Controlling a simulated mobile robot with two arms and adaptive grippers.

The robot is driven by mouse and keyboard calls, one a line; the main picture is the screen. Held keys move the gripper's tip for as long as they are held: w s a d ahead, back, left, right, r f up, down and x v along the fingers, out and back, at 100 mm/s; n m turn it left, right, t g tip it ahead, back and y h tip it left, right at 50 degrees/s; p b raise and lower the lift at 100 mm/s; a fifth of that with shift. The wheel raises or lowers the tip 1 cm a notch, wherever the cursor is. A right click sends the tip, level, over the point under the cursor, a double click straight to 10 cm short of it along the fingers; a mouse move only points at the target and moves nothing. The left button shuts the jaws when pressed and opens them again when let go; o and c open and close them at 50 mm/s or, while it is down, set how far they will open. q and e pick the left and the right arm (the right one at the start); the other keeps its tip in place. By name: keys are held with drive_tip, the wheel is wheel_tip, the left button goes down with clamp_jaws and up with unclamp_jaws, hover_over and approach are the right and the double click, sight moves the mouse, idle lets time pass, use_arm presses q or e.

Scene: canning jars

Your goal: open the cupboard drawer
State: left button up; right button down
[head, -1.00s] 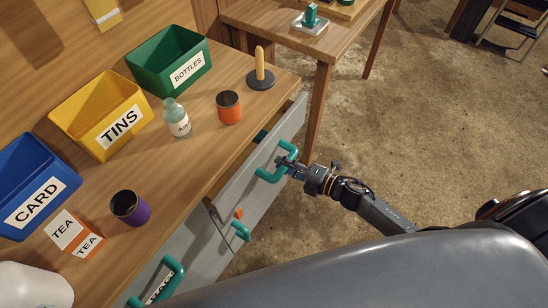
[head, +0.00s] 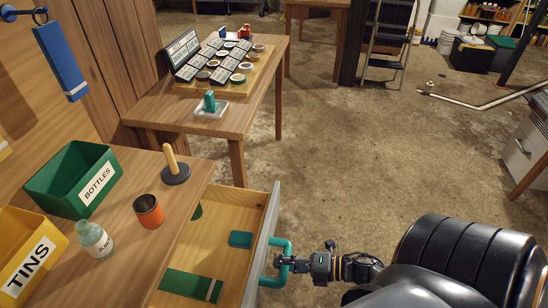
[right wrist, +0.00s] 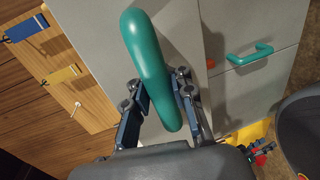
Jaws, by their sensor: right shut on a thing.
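The cupboard drawer (head: 262,205) stands pulled out from under the wooden counter, with its grey front and wooden inside in view. Inside it lie a dark green flat thing (head: 190,285) and a small teal thing (head: 241,239). My right gripper (head: 285,262) is shut on the teal drawer handle (head: 284,243) on the drawer's front. In the right wrist view the handle (right wrist: 148,65) passes between both fingers (right wrist: 160,105). My left gripper is not in view.
The counter carries a green BOTTLES bin (head: 60,190), a yellow TINS bin (head: 30,260), a glass bottle (head: 95,240), an orange tin (head: 149,211) and a wooden peg on a dark base (head: 174,170). A second table (head: 235,125) stands behind.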

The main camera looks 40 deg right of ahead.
drive_tip(key=shift+w+r, duration=0.1)
drive_tip(key=shift+r, duration=0.15)
drive_tip(key=c, duration=1.1)
unclamp_jaws()
drive_tip(key=shift+c, duration=0.2)
drive_tip(key=shift+f, duration=0.1)
drive_tip(key=shift+s+d, duration=0.1)
drive_tip(key=shift+s, duration=0.1)
drive_tip(key=shift+s+d, duration=0.25)
drive_tip(key=shift+s, duration=0.05)
drive_tip(key=v, duration=1.1)
